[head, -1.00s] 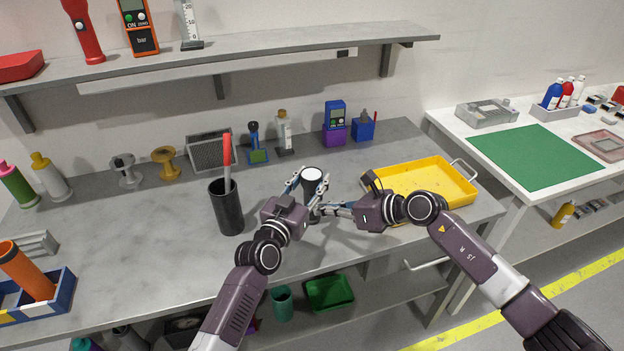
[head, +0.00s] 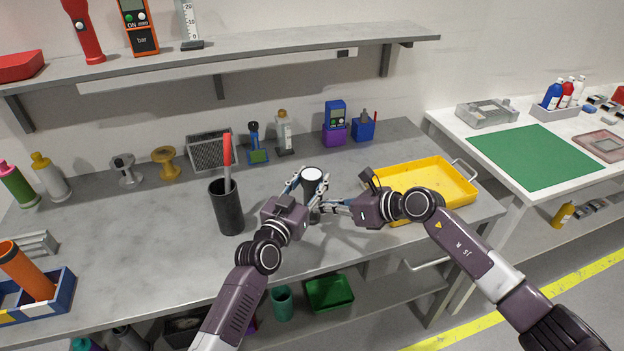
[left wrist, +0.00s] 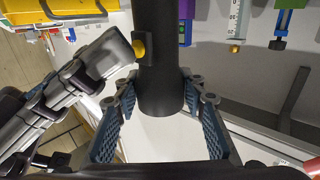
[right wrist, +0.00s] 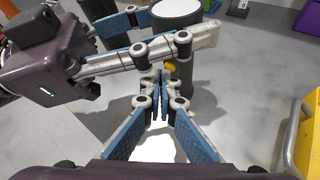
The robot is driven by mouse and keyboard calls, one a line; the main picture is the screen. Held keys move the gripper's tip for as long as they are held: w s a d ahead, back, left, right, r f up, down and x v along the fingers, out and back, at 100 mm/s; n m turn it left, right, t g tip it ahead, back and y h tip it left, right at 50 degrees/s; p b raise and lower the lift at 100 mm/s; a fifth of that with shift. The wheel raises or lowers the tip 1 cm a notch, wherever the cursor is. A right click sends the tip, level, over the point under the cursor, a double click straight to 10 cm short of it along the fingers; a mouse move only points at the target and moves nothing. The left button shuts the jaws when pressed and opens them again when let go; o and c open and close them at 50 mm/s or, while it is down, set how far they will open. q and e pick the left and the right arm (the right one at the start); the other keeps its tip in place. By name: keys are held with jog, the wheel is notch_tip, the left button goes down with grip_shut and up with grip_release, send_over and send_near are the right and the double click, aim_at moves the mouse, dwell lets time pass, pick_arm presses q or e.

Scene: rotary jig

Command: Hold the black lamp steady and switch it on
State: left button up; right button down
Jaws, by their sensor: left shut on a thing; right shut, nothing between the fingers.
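The black lamp (head: 312,175) stands upright near the middle of the workbench, its round top pale. My left gripper (head: 308,186) is shut around its body, with a finger on either side. The left wrist view shows the dark cylinder (left wrist: 160,60) with a yellow button (left wrist: 138,49) on its side. My right gripper (right wrist: 160,78) is shut and empty, its fingertips pointing at the lamp's side beside the yellow button (right wrist: 170,67). The tips are very close to the button; I cannot tell if they touch. I see no clear glow from the top.
A black cup (head: 229,215) with a red-handled tool stands left of my left gripper. A yellow tray (head: 462,192) lies right, beside my right gripper. Bottles, spools and small holders line the back of the bench (head: 140,240), below a shelf (head: 250,58).

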jog(key=shift+w+a, duration=0.1)
jog(key=shift+w, duration=0.1)
dwell(0.4)
jog(key=shift+s, duration=0.15)
jog(key=shift+s+d, duration=0.3)
jog(key=shift+s, duration=0.2)
jog(key=shift+s+d, duration=0.35)
jog(key=shift+s, duration=0.6)
jog(key=shift+s+d, duration=0.35)
jog(key=shift+s, duration=0.55)
jog(key=shift+s+d, duration=0.35)
jog(key=shift+s, duration=0.6)
pick_arm(q)
jog(key=o, duration=1.3)
